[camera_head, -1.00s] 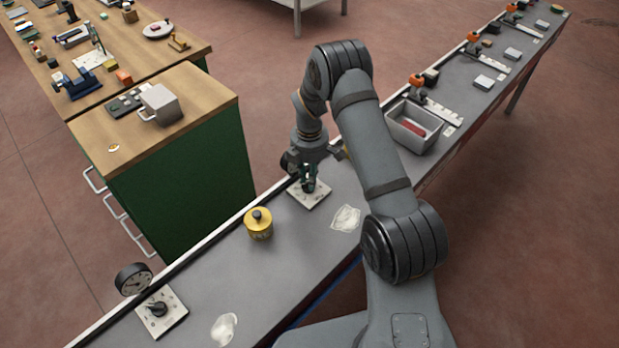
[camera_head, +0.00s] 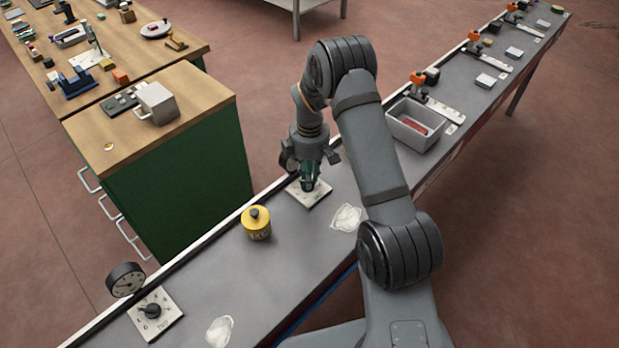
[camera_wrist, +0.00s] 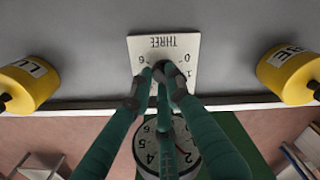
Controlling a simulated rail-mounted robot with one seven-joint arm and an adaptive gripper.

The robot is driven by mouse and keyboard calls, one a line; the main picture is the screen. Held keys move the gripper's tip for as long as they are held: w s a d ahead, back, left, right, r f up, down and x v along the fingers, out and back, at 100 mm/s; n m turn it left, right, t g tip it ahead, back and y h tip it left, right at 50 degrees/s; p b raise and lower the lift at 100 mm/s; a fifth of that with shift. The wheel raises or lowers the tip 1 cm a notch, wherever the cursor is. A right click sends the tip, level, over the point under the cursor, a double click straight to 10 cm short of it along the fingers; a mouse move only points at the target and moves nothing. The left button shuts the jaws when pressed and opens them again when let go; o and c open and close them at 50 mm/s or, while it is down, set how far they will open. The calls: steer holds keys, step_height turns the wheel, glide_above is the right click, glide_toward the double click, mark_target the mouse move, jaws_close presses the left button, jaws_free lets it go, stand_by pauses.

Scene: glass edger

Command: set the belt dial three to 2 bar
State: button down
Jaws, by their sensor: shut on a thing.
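The belt dial three is a pale square plate (camera_head: 317,197) on the grey belt, beyond the yellow pot. In the wrist view its plate (camera_wrist: 150,44) reads THREE upside down, with 6, 0 and 1 showing around the knob. My gripper (camera_head: 308,186) reaches down onto this plate. In the wrist view my gripper's green fingers (camera_wrist: 160,75) are shut on the dark knob, which they mostly hide. The knob's pointer cannot be read. A round gauge (camera_wrist: 151,163) stands behind the plate. Its 2, 4, 5 and 6 show, but my fingers cover its middle and the needle's reading is unclear.
A yellow pot (camera_head: 257,226) stands on the near belt. Another dial plate (camera_head: 166,322) with a black gauge (camera_head: 126,280) lies nearer. A crumpled clear-white patch (camera_head: 346,217) lies beside dial three. A grey bin (camera_head: 405,132) is farther along. A green cabinet (camera_head: 190,175) stands left.

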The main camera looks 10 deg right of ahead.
steer(key=c, duration=1.9)
jaws_free()
steer(key=shift+c, duration=0.2)
step_height(320, 180, up, 12)
